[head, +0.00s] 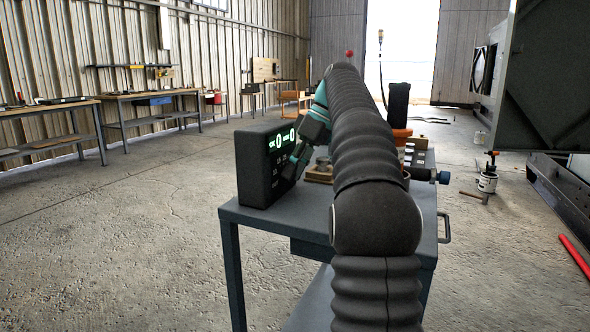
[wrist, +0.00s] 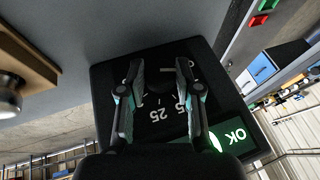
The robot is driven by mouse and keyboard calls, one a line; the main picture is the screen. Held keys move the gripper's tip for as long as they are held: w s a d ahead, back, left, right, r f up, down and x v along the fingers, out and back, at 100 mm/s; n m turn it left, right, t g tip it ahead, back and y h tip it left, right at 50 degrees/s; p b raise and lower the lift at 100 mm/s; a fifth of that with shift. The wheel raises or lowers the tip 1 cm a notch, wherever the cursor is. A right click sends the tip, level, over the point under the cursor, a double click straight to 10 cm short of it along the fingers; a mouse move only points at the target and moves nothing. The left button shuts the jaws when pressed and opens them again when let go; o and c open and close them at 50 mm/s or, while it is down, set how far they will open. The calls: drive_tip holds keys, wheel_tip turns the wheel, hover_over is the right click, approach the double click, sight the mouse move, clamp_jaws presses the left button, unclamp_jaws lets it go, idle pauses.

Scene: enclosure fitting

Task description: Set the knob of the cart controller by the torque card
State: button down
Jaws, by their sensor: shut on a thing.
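The cart controller (head: 264,168) is a black box with a lit green display, standing at the left end of the grey cart top. In the wrist view its dark face (wrist: 108,82) shows white dial figures, among them 25, and a green OK field (wrist: 233,136). My gripper (wrist: 157,72) has one finger on either side of the dark knob (wrist: 157,86) and is shut on it. The knob is dark on dark, so its pointer setting is hard to read. In the head view my gripper (head: 303,150) is at the controller's face, partly hidden by my arm. I cannot make out a torque card.
The cart (head: 275,222) also carries a wooden block (head: 320,172), which may be the wooden piece (wrist: 28,58) in the wrist view, and gear behind my arm. Workbenches (head: 150,95) line the left wall.

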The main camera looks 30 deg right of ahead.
drive_tip(key=c, duration=0.8)
unclamp_jaws()
drive_tip(key=h, duration=0.1)
drive_tip(key=t+h, duration=0.1)
drive_tip(key=n+t+h, duration=0.1)
drive_tip(key=shift+s+a, duration=0.25)
drive_tip(key=shift+a, duration=0.05)
drive_tip(key=t+h, duration=0.2)
drive_tip(key=h, duration=0.1)
drive_tip(key=shift+s+a+n+t, duration=0.1)
drive_tip(key=shift+a+n+t, duration=0.05)
drive_tip(key=shift+n+t, duration=0.25)
drive_tip(key=d+v, duration=0.1)
drive_tip(key=v, duration=1.3)
drive_tip(key=s+a+f+m+b, duration=0.1)
drive_tip(key=s+a+f, duration=0.3)
drive_tip(key=f, duration=0.4)
drive_tip(key=s+a+f+m+b, duration=0.1)
drive_tip(key=s+a+f+m, duration=0.2)
drive_tip(key=f, duration=0.6)
drive_tip(key=s+a+f+m+b, duration=0.1)
drive_tip(key=s+a+f+m, duration=0.1)
drive_tip(key=s+a+f, duration=0.5)
drive_tip(key=shift+a+f+m+g, duration=0.15)
drive_tip(key=shift+a+f+m, duration=0.05)
drive_tip(key=shift+f, duration=0.35)
drive_tip(key=shift+a+f+m+g, duration=0.15)
drive_tip(key=shift+a+f+m, duration=0.05)
drive_tip(key=shift+f, duration=0.4)
